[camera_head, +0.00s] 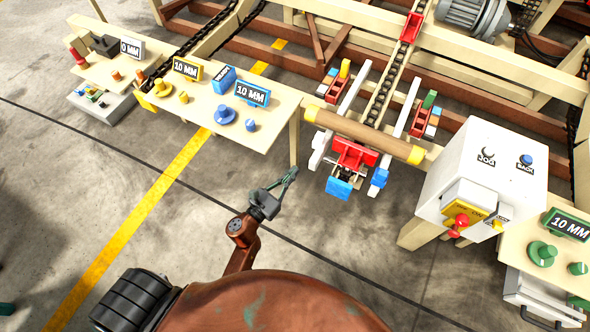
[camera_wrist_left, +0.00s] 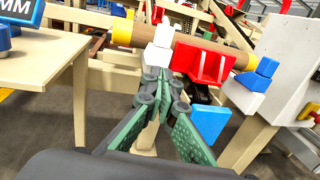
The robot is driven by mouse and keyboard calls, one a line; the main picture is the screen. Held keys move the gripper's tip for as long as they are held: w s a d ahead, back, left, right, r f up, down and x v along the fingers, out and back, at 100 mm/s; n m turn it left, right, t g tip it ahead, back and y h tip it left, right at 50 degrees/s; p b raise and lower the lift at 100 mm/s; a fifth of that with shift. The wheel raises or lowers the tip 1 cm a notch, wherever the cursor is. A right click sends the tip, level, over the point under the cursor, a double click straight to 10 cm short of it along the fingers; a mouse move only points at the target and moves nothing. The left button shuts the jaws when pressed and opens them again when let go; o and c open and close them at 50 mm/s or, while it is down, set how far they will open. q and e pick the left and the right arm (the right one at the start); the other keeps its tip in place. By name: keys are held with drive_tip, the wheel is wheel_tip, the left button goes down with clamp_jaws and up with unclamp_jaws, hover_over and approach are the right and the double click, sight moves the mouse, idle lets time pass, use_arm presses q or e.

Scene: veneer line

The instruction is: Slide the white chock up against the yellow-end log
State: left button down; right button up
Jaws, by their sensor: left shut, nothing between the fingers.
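The log (camera_head: 362,132) is brown with yellow ends and lies across two white rails; it also shows in the wrist view (camera_wrist_left: 212,46). A white block, which looks like the white chock (camera_wrist_left: 164,36), stands on the left rail in front of the log. In the head view it blends with the white rail, and I cannot tell whether it touches the log. My left gripper (camera_head: 291,174) is shut and empty, left of and in front of the left rail. In the wrist view its fingertips (camera_wrist_left: 160,76) overlap the rail's front end in the picture. My right gripper is not in view.
A red bracket (camera_head: 353,153) and a blue plate (camera_head: 339,188) stand between the rails. A blue block (camera_head: 380,176) is on the right rail. A table (camera_head: 283,112) with signs is at left, a white control box (camera_head: 490,160) at right. Floor is clear around my gripper.

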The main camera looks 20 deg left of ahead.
use_arm(q)
approach(317, 146)
drive_tip(key=x, duration=0.5)
drive_tip(key=shift+w+r+b, duration=0.15)
drive_tip(key=shift+b, duration=0.25)
drive_tip(key=shift+x, duration=0.8)
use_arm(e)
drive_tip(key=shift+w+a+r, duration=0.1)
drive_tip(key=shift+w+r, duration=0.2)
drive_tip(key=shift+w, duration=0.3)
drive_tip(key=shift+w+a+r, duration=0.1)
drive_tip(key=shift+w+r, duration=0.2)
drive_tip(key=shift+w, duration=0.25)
use_arm(q)
drive_tip(key=shift+w+d, duration=0.1)
drive_tip(key=shift+w, duration=0.05)
drive_tip(key=b+x, duration=0.2)
drive_tip(key=x, duration=0.1)
drive_tip(key=shift+w, duration=0.35)
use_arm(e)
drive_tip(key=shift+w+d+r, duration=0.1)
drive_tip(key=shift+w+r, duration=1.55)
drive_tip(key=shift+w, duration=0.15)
